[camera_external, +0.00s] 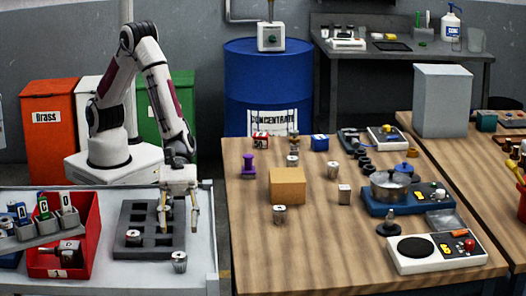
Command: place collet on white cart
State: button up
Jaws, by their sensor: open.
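The white cart (205,275) is at the lower left. A small silver slotted cylinder (179,262), which looks like a collet, stands upright on it near the front right corner. A similar metal piece (133,237) sits on the dark grey slotted rack (150,251) to its left. My gripper (179,228) points down over the right part of the rack, its two fingers spread apart with nothing between them. The fingertips appear just behind and above the silver cylinder, without clear contact. Which metal piece is the collet is hard to tell at this size.
A red bin (91,243) and a grey holder with labelled pieces (68,216) fill the cart's left side. The wooden table (245,262) to the right, across a narrow gap, holds small metal pieces, a cardboard-coloured block (287,186), a pot and devices.

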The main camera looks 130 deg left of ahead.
jog(key=shift+s+r, duration=0.25)
jog(key=shift+r, duration=0.15)
jog(key=s+a+r+m+g, duration=0.2)
jog(key=s+r+m+g, duration=0.1)
jog(key=s+r+m, duration=0.65)
jog(key=s+a+r+m+g, duration=0.15)
jog(key=s+r+m, duration=0.35)
jog(key=s, duration=0.7)
jog(key=s+a+f+m+y, duration=0.1)
jog(key=s+a+m+y, duration=0.8)
jog(key=s+a, duration=1)
jog(key=a+m, duration=0.3)
jog(key=shift+a+f+t, duration=0.15)
jog(key=shift+f+t, duration=0.2)
